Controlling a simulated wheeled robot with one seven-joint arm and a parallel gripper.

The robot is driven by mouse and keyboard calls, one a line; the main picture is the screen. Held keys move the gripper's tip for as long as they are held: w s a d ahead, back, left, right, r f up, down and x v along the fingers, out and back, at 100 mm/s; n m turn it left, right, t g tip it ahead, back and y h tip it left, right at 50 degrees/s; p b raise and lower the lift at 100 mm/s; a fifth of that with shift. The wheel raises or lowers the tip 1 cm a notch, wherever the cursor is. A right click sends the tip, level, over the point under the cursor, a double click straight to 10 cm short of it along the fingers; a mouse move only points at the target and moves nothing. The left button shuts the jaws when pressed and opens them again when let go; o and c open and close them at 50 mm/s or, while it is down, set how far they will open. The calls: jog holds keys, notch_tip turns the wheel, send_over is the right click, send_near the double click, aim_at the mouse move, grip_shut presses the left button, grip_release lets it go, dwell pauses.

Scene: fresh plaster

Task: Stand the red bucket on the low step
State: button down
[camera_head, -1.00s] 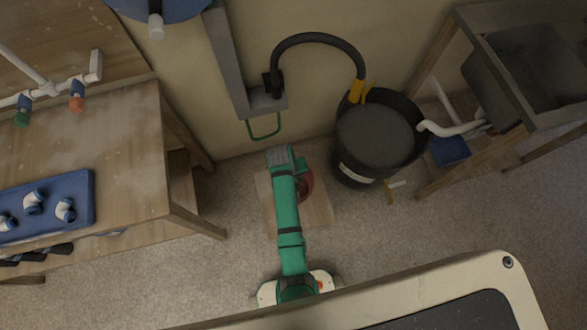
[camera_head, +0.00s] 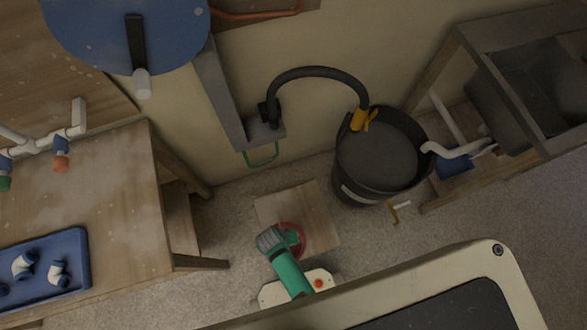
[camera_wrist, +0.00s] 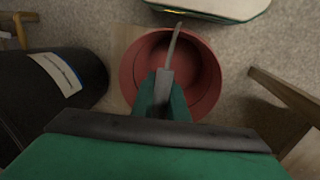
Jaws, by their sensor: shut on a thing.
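The red bucket (camera_head: 294,236) shows in the head view over the near part of the low wooden step (camera_head: 305,203), partly hidden by my gripper (camera_head: 272,241). In the wrist view, the bucket (camera_wrist: 204,95) is seen from above, open and empty, with its thin curved handle (camera_wrist: 176,42) rising across it. My gripper (camera_wrist: 163,90) is shut on the handle, above the bucket. A strip of the step (camera_wrist: 121,45) shows left of the bucket. I cannot tell whether the bucket's base touches the step or hangs above it.
A large black tub (camera_head: 365,188) with a dark hose stands right of the step by the wall. A wooden workbench (camera_head: 110,215) is on the left, with a blue tray (camera_head: 60,248). A sink stand (camera_head: 470,55) is at right. Bare floor (camera_head: 230,240) lies left of the step.

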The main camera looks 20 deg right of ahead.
jog(key=w+d+f, duration=0.9)
jog(key=w+f, duration=0.2)
jog(key=f, duration=0.2)
dwell(0.4)
jog(key=shift+w+f, duration=0.1)
jog(key=shift+f, duration=0.05)
jog(key=c, duration=1.8)
grip_release()
jog(key=shift+d, duration=0.1)
jog(key=shift+o, duration=0.3)
